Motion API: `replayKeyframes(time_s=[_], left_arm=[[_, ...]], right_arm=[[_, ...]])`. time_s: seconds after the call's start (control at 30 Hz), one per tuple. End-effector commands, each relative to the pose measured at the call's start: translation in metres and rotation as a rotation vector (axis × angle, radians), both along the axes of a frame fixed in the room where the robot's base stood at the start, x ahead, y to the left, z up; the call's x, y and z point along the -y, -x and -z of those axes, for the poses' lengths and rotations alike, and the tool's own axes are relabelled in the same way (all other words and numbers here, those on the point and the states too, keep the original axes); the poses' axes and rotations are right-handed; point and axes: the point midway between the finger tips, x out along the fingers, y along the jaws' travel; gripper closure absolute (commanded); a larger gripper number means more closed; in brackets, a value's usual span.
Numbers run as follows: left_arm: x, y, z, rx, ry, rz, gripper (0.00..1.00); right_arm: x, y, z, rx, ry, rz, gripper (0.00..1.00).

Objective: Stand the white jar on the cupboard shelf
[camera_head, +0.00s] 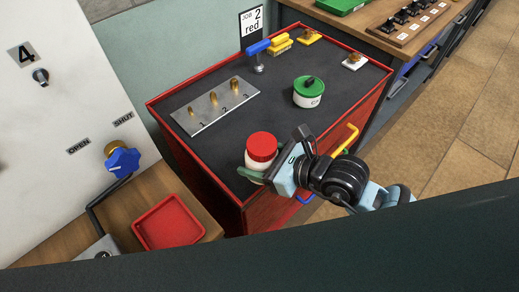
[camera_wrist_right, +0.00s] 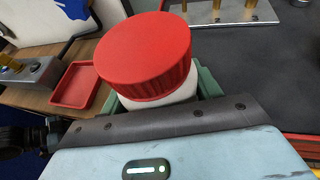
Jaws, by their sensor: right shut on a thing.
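A white jar with a red lid (camera_head: 262,149) is in my right gripper (camera_head: 266,176), over the front edge of the red-rimmed cabinet top. In the right wrist view, the jar (camera_wrist_right: 145,58) stands roughly upright between the green finger pads, its red lid facing the camera and most of its white body hidden. A second white jar with a green lid (camera_head: 308,93) stands on the dark cabinet top. A white panel (camera_head: 45,130) marked 4, with a blue knob (camera_head: 122,161) beside OPEN and SHUT labels, is at the left. No cupboard shelf is clearly visible. My left gripper is out of view.
The red-rimmed cabinet top (camera_head: 225,128) holds a metal plate with brass pegs (camera_head: 215,105), a blue-handled valve (camera_head: 258,52) and several small yellow and brass parts. A red tray (camera_head: 168,223) lies on the wooden surface at lower left. Open floor (camera_head: 440,130) lies to the right.

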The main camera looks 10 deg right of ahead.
Motion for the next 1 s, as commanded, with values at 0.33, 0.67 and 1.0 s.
replayKeyframes(time_s=[0.33, 0.67, 1.0], left_arm=[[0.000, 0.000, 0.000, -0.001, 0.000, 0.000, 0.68], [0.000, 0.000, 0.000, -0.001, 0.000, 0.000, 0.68], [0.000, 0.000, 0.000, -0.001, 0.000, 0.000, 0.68]], right_arm=[[0.053, -0.012, -0.025, 0.001, -0.011, 0.125, 0.64], [0.140, -0.012, -0.060, 0.000, -0.004, 0.324, 0.64], [0.151, -0.011, -0.064, 0.001, 0.000, 0.349, 0.64]])
